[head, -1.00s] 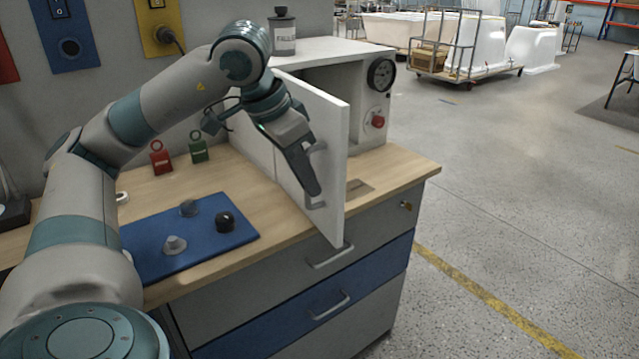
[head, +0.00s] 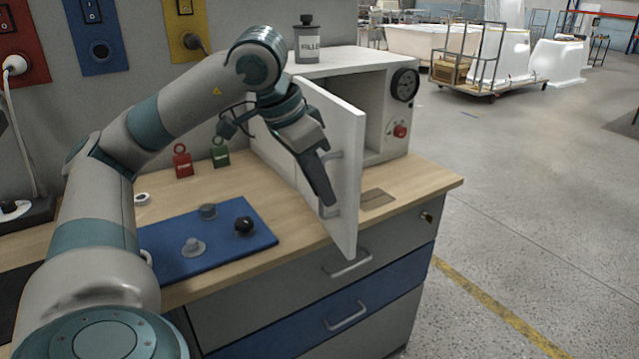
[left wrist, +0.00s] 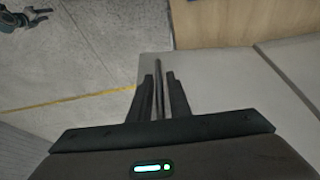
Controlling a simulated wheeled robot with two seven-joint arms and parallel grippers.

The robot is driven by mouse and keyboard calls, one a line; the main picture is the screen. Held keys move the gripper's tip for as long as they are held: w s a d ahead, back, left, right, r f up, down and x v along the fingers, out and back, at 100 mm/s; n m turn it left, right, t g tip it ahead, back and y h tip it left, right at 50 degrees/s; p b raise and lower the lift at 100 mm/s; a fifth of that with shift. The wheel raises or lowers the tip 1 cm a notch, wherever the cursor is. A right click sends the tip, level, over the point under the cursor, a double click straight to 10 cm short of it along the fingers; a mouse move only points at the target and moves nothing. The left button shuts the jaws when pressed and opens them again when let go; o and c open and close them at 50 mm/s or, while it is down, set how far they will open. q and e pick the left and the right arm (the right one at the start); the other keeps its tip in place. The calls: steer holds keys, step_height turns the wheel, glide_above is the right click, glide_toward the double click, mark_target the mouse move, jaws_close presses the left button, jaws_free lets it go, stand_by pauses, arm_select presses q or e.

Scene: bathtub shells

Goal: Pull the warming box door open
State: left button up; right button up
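The warming box (head: 340,62) is a white cabinet on the wooden worktop. Its white door (head: 345,125) stands wide open, swung out toward the front, with part of the dark inside showing. A grey bar handle (head: 334,182) is on the door's outer face; it also shows in the left wrist view (left wrist: 158,75). My left gripper (head: 328,198) is at this handle, its dark fingers (left wrist: 160,88) close on either side of the bar and apparently shut on it. My right gripper (left wrist: 30,14) seems to show small at the left wrist view's top left corner; its fingers are unclear.
A blue mat (head: 205,245) with several knobs lies on the worktop (head: 285,225) left of the door. Red (head: 182,162) and green (head: 220,153) tags stand behind. A filler canister (head: 306,42) tops the box. Drawers (head: 350,290) are below; open floor (head: 530,210) lies right.

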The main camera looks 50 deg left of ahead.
arm_select(q)
steer(key=p+v, duration=0.5)
steer(key=v, duration=1.2)
steer(key=shift+r+p, duration=0.25)
steer(key=shift+p, duration=0.1)
arm_select(e)
steer(key=shift+t+y, duration=0.3)
steer(key=shift+t, duration=0.6)
steer(key=shift+w+a+f, duration=0.1)
steer(key=shift+a+f, duration=0.15)
steer(key=shift+f, duration=0.7)
steer(key=shift+s+a+f, duration=0.1)
steer(key=shift+a+f, duration=0.2)
steer(key=shift+f, duration=0.6)
steer(key=shift+w+a+f, duration=0.1)
steer(key=shift+a+f, duration=0.15)
steer(key=shift+f, duration=0.7)
